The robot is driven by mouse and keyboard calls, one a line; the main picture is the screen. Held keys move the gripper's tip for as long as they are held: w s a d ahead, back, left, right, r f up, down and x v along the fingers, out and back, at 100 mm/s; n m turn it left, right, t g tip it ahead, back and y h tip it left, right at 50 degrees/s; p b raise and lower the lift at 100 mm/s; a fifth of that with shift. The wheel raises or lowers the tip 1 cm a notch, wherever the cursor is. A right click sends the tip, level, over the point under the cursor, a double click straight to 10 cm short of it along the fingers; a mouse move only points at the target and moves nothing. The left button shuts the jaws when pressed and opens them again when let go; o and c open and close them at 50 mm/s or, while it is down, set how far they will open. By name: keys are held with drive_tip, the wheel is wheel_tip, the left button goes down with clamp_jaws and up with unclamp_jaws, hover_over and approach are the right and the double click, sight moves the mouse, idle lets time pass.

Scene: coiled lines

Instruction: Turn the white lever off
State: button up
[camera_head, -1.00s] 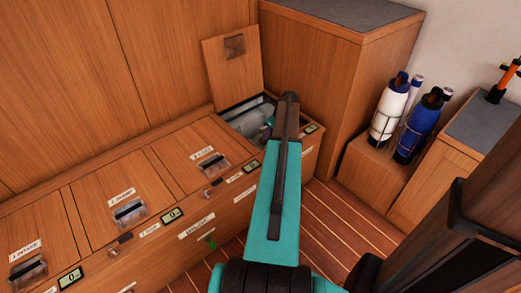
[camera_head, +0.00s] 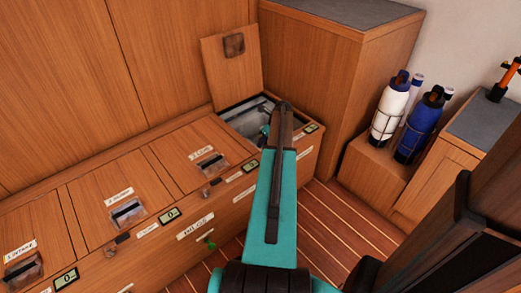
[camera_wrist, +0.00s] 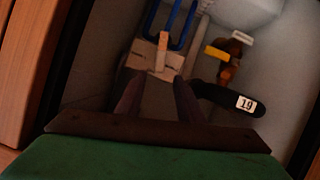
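The open locker compartment (camera_head: 232,118) at the far end of the bench holds the fittings, which are too small to make out in the head view. In the wrist view, a narrow pale lever-like piece (camera_wrist: 162,50) with an orange tip stands on a beige block (camera_wrist: 140,54); it may be the white lever, but I cannot tell for sure. My gripper (camera_wrist: 158,84) points into the compartment, with its two dark fingers apart and nothing seen between them. The pale piece lies just beyond the fingertips, apparently not held. My arm hides part of the compartment in the head view.
A yellow-orange fitting (camera_wrist: 217,53) and a black hose labelled 19 (camera_wrist: 228,98) lie right of the fingers. Blue loops (camera_wrist: 180,22) are beyond the block. The raised lid (camera_head: 232,70) leans behind the compartment; a wooden cabinet (camera_head: 310,80) stands close on its right.

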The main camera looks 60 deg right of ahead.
drive_tip(key=b+x, duration=0.1)
drive_tip(key=x, duration=0.5)
drive_tip(key=shift+w+f+b, duration=0.15)
drive_tip(key=shift+f+b, duration=0.15)
drive_tip(key=shift+b, duration=0.05)
drive_tip(key=shift+c, duration=0.2)
clamp_jaws()
